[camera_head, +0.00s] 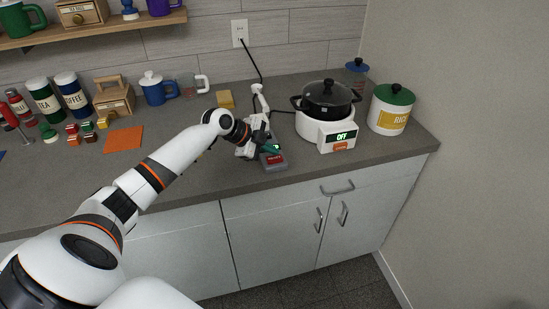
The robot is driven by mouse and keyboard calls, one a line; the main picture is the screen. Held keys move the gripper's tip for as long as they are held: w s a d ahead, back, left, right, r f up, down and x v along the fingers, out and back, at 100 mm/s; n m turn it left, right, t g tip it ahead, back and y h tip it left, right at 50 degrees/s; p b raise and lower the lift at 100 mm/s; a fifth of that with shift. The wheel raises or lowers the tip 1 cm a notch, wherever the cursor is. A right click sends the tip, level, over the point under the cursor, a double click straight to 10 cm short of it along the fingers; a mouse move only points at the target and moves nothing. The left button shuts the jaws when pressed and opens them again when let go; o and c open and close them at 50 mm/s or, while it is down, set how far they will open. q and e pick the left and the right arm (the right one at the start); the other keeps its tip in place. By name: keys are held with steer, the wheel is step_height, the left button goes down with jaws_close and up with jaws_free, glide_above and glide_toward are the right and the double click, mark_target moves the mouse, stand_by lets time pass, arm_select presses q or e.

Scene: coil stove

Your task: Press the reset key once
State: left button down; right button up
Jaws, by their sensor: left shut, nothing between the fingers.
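A small grey device (274,167) lies on the counter near its front edge, left of the coil stove. It has a red key (274,158) with small lettering, too small to read for certain, and a dark green display partly covered by my gripper. My left gripper (268,147) is shut and empty, right over the back part of this device, just behind the red key. I cannot tell whether the fingertips touch it. My right gripper is not in view.
The white stove (312,133) reads OFF, has an orange key (340,146) and carries a black lidded pot (327,101). A rice canister (390,110) stands at the right. A white jointed piece (260,101) stands behind my gripper. Mugs and tins line the left; an orange mat (123,139) lies there.

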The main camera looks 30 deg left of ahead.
mark_target(270, 159)
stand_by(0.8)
arm_select(q)
steer(key=shift+f+b, duration=0.45)
steer(key=shift+f+b, duration=0.45)
steer(key=shift+f, duration=0.05)
stand_by(0.5)
steer(key=shift+r, duration=0.15)
steer(key=shift+r+p, duration=0.55)
steer(key=shift+r, duration=0.2)
steer(key=shift+r+p, duration=1.7)
steer(key=shift+r, duration=0.85)
